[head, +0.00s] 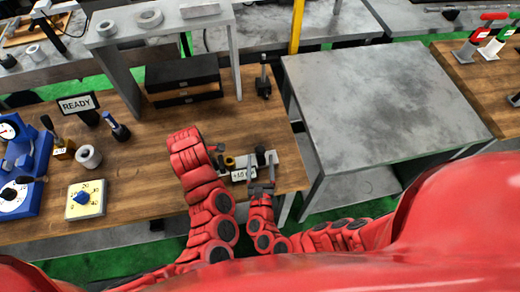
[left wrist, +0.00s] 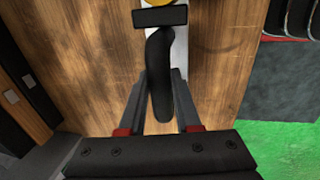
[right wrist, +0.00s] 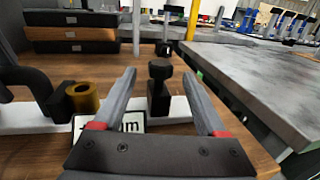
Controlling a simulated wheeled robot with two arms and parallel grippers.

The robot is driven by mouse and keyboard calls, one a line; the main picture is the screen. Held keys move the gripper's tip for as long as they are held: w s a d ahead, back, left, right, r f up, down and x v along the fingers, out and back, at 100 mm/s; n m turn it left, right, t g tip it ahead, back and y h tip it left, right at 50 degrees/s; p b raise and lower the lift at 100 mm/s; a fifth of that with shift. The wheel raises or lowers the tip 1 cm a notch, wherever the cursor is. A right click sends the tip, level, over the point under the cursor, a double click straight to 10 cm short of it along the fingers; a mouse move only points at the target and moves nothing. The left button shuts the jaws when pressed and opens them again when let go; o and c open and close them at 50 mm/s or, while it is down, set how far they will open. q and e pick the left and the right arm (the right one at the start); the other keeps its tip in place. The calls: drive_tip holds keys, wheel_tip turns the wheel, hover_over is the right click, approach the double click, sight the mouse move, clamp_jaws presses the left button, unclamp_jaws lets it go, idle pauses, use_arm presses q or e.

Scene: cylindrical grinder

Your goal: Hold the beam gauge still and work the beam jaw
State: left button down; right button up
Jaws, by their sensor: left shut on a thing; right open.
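The beam gauge is a white bar (right wrist: 40,113) on the wooden bench, with a brass ring (right wrist: 83,97), a label plate (head: 240,175) and a black curved handle (left wrist: 160,75) at its left end. My left gripper (left wrist: 160,95) is shut on that handle, one finger on each side. The beam jaw, a black block with a round knob (right wrist: 159,71), stands at the bar's right part. My right gripper (head: 262,183) is open in front of the jaw. In the right wrist view the jaw shows between its fingers, and I see no contact. The label is partly hidden by a finger.
A black drawer box (head: 182,77) and a small black stand (head: 263,82) are behind the gauge. A grey table (head: 385,90) is to the right across a gap. A READY sign (head: 77,104) and a yellow dial block (head: 86,199) stand to the left.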

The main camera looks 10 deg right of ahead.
sight(260, 155)
drive_tip(key=shift+w+d, duration=0.25)
drive_tip(key=shift+w, duration=0.95)
drive_tip(key=shift+w+d, duration=0.2)
drive_tip(key=shift+w, duration=0.95)
drive_tip(key=c, duration=1)
drive_tip(key=a, duration=0.9)
drive_tip(key=shift+s, duration=0.1)
drive_tip(key=shift+o, duration=0.3)
drive_tip(key=shift+a, duration=0.1)
drive_tip(key=shift+o, duration=0.2)
drive_tip(key=o, duration=0.9)
drive_tip(key=shift+d, duration=0.2)
